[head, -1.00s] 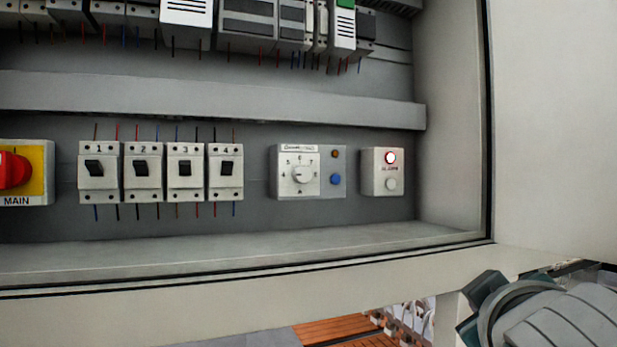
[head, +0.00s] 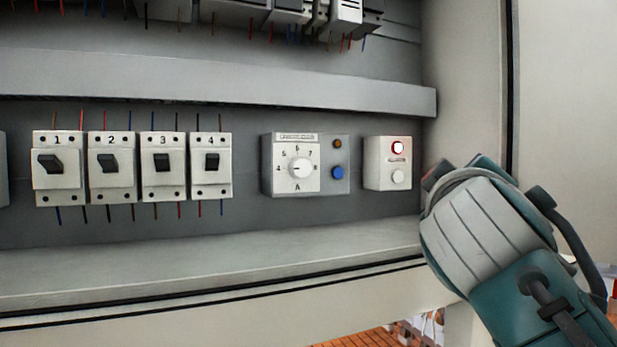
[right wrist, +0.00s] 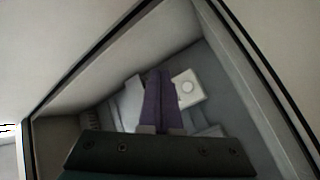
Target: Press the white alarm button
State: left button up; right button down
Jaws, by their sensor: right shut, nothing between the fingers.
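The white alarm button (head: 398,177) is a round button on the lower part of a small pale alarm box (head: 374,164). A red lamp (head: 397,147) glows above it. The box is on the cabinet's back panel, at the right end of the lower row. My right arm reaches up from the lower right in the head view, its wrist just right of the box; the fingers are hidden there. In the right wrist view my right gripper (right wrist: 159,78) has its purple fingers shut and empty, pointing into the cabinet. A white box with a round part (right wrist: 187,88) shows beside the fingertips; I cannot tell which box.
Left of the alarm box is a dial unit (head: 266,168) with a blue button (head: 338,173). Several numbered breakers (head: 211,185) are further left. A grey duct (head: 220,85) runs above. The cabinet's side wall (head: 460,90) and bottom ledge (head: 200,265) bound the opening.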

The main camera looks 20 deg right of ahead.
aim_at(398, 177)
jog(key=w+b, duration=0.1)
jog(key=w, duration=0.1)
jog(key=w+b, duration=0.2)
jog(key=w, duration=0.1)
jog(key=w+b, duration=0.1)
jog(key=w, duration=0.1)
jog(key=shift+w+a+f, duration=0.15)
jog(key=shift+a+f, duration=0.1)
jog(key=shift+w+r+b, duration=0.2)
jog(key=shift+w+b, duration=0.35)
jog(key=shift+w, duration=0.1)
dwell(1.2)
jog(key=shift+w+a+b, duration=0.1)
jog(key=shift+w+b, duration=0.2)
jog(key=shift+b, duration=0.25)
jog(key=shift+w, duration=0.1)
